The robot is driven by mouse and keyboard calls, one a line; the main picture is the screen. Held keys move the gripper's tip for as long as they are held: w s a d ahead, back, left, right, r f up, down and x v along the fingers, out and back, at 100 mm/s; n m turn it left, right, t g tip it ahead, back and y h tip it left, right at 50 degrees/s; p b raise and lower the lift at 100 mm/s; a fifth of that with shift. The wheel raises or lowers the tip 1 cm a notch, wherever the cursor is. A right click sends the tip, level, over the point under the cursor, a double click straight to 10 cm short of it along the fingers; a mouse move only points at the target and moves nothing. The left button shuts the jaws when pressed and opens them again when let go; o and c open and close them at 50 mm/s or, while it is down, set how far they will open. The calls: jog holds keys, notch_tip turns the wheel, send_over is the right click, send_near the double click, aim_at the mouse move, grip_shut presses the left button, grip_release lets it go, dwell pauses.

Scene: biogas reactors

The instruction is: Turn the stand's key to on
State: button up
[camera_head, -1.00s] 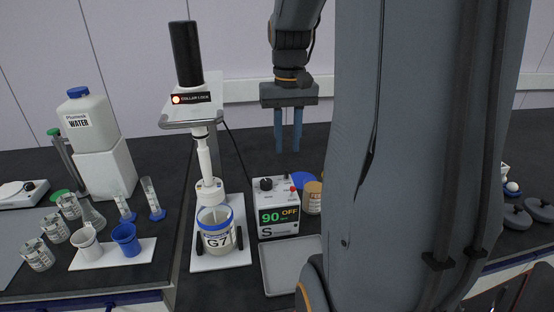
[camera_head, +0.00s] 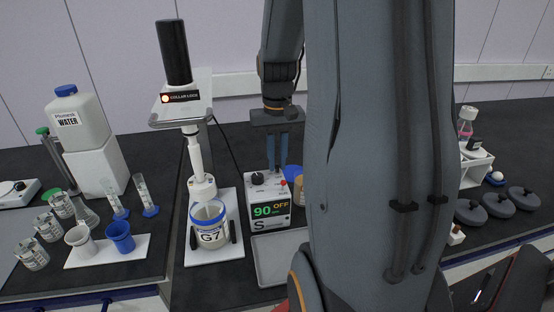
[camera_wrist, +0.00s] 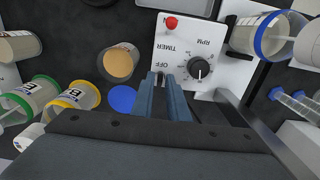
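The stand's control box (camera_head: 269,204) is white, with a green "90", an orange "OFF" and a black dial on top. In the wrist view its top (camera_wrist: 186,48) carries a red button (camera_wrist: 171,22), the black RPM dial (camera_wrist: 199,67) and the printed words TIMER and OFF. My gripper (camera_wrist: 160,79) points down at the box top, beside the OFF mark; in the head view my gripper (camera_head: 277,169) is just above or at the box. A narrow gap shows between the fingers. The key is mostly hidden at the fingertips, so I cannot tell whether they grip it.
The stirrer stand (camera_head: 194,157) holds jar G7 (camera_head: 211,233) left of the box. A grey tray (camera_head: 278,262) lies in front. In the wrist view, an orange-topped jar (camera_wrist: 119,62) and a blue disc (camera_wrist: 122,99) are close to the fingers.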

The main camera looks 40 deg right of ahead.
grip_shut()
jog(key=shift+m, duration=0.3)
jog(key=m+p, duration=0.1)
jog(key=m, duration=0.2)
jog(key=shift+r+p, duration=0.1)
jog(key=shift+p, duration=0.2)
jog(key=m+p, duration=0.1)
jog(key=m, duration=0.4)
jog(key=m+p, duration=0.1)
jog(key=m, duration=0.3)
jog(key=shift+w+m, duration=0.1)
jog(key=shift+m, duration=0.2)
jog(key=m, duration=0.4)
jog(key=shift+d+m, duration=0.1)
jog(key=shift+m, duration=0.2)
